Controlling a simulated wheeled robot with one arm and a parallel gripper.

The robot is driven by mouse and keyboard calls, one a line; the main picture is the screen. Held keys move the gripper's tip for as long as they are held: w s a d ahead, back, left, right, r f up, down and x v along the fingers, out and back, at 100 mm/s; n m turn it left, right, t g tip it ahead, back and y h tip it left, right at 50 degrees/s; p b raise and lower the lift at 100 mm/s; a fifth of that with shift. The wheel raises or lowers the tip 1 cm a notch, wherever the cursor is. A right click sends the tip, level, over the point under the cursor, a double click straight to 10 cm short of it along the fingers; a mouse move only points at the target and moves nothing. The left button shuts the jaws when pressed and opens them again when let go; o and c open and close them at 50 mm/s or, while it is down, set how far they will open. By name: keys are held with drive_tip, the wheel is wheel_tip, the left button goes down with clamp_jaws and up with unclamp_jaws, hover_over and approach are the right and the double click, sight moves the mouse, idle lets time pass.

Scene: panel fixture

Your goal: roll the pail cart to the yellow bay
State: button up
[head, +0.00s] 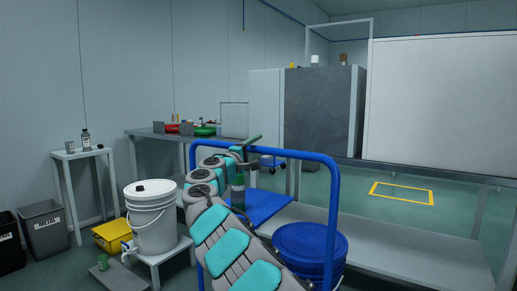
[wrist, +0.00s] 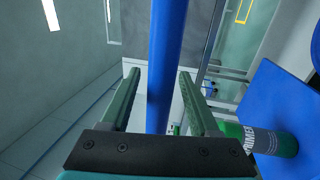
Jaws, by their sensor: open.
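The pail cart has a tall blue loop handle (head: 333,200), a flat blue deck (head: 265,203) and a blue lidded pail (head: 310,245). A green can with a grey label (wrist: 262,139), marked PRIMER, stands on the deck. My gripper (head: 250,146) is at the handle's top bar. In the wrist view, my green fingers (wrist: 158,75) are open, one on each side of the blue handle bar (wrist: 165,35), with gaps visible beside it. My arm hides part of the cart. The yellow bay (head: 403,193) is a yellow floor outline at the right, beyond a low grey platform.
A long grey platform (head: 420,248) with posts lies between the cart and the bay. A white bucket (head: 152,222) on a stand, a yellow box (head: 112,235) and dark bins (head: 43,228) crowd the left. A workbench (head: 160,134) stands behind. Green floor around the bay looks clear.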

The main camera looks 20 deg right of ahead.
drive_tip(key=shift+b+v, duration=0.5)
drive_tip(key=shift+v, duration=2.95)
drive_tip(key=shift+f, duration=0.1)
